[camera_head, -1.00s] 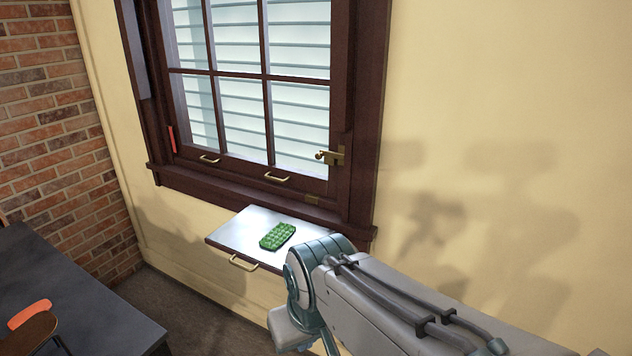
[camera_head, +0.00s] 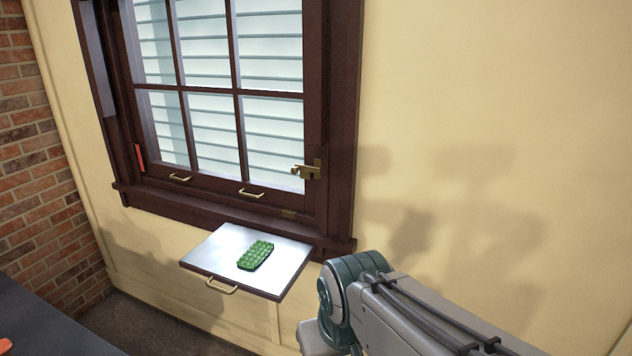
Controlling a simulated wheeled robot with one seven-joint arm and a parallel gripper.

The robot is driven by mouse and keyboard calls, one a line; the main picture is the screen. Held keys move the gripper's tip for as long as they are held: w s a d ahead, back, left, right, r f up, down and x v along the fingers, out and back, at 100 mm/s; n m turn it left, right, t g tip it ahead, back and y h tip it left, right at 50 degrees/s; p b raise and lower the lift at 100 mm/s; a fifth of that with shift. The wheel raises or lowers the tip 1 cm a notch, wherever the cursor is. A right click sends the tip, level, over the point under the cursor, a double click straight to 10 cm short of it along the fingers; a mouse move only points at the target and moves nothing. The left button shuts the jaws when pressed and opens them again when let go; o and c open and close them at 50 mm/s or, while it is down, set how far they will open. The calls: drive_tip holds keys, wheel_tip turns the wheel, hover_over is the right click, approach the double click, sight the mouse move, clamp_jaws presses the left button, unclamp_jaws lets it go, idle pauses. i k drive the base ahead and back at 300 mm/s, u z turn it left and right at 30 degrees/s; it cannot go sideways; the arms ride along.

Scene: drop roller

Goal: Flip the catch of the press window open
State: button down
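The window (camera_head: 238,91) has a dark brown wooden frame and several panes, and its sash sits down at the sill. A brass catch (camera_head: 306,171) is mounted at the right side of the sash, with its knob pointing left. Two brass handles, a left one (camera_head: 180,177) and a right one (camera_head: 252,193), are on the bottom rail. My arm comes in from the lower right, below and right of the catch and apart from it. My gripper is not in view.
A pull-out shelf (camera_head: 210,257) with a brass handle (camera_head: 221,287) juts out below the sill. A green ice-tray-like object (camera_head: 256,255) lies on it. A dark table (camera_head: 50,325) is at lower left. The wall right of the window is bare.

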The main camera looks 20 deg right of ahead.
sight(295, 169)
drive_tip(key=z, duration=0.2)
drive_tip(key=i, duration=1)
